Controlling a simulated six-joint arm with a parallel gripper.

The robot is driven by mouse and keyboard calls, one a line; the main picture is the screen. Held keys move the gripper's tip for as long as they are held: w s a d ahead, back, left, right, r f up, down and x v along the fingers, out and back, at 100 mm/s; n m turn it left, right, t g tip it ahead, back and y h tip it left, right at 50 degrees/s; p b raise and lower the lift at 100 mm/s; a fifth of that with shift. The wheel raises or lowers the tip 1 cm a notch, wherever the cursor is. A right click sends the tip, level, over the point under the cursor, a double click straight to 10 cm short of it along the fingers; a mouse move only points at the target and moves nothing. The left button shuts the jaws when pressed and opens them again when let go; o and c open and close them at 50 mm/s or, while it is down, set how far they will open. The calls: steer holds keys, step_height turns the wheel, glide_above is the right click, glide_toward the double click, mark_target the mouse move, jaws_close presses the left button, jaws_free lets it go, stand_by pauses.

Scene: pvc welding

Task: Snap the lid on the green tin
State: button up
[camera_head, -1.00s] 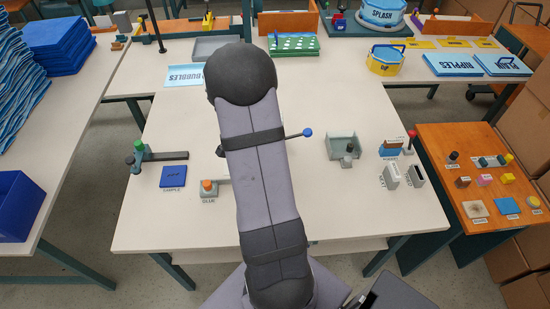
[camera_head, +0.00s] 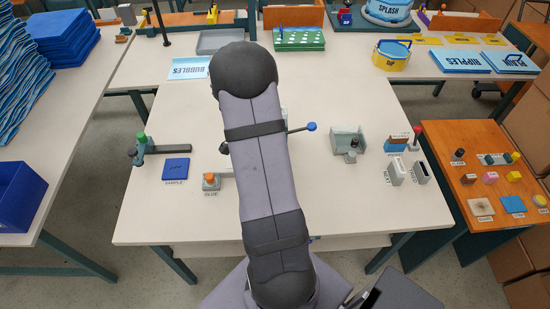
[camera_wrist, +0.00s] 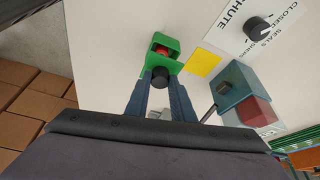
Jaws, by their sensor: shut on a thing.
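In the wrist view a small green tin (camera_wrist: 173,42) stands on a pale surface, with something red (camera_wrist: 163,49) inside its opening. A green piece (camera_wrist: 165,64), apparently its lid, is at the near side of the opening, with a round black knob (camera_wrist: 158,76) at its front. I cannot tell whether this piece touches the tin. My gripper (camera_wrist: 160,84) has its two dark blue fingers on either side of the black knob, shut on it. In the head view my arm hides the gripper, and I cannot make out the tin.
In the wrist view a yellow square (camera_wrist: 203,63) lies right of the tin. A grey-blue and red box (camera_wrist: 243,95) and a white panel with a black dial (camera_wrist: 257,28) are farther right. Cardboard boxes (camera_wrist: 50,130) are at lower left, beyond the surface's edge.

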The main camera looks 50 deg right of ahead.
steer(key=shift+f+b, duration=1.4)
steer(key=shift+f, duration=0.05)
steer(key=shift+b, duration=0.85)
stand_by(0.9)
steer(key=shift+f+b, duration=0.2)
steer(key=shift+b, duration=0.65)
stand_by(1.1)
stand_by(0.5)
steer(key=o, duration=1.6)
steer(key=shift+c, duration=0.2)
steer(key=shift+r, duration=0.2)
steer(key=shift+r+p, duration=1.8)
steer(key=shift+r, duration=1.55)
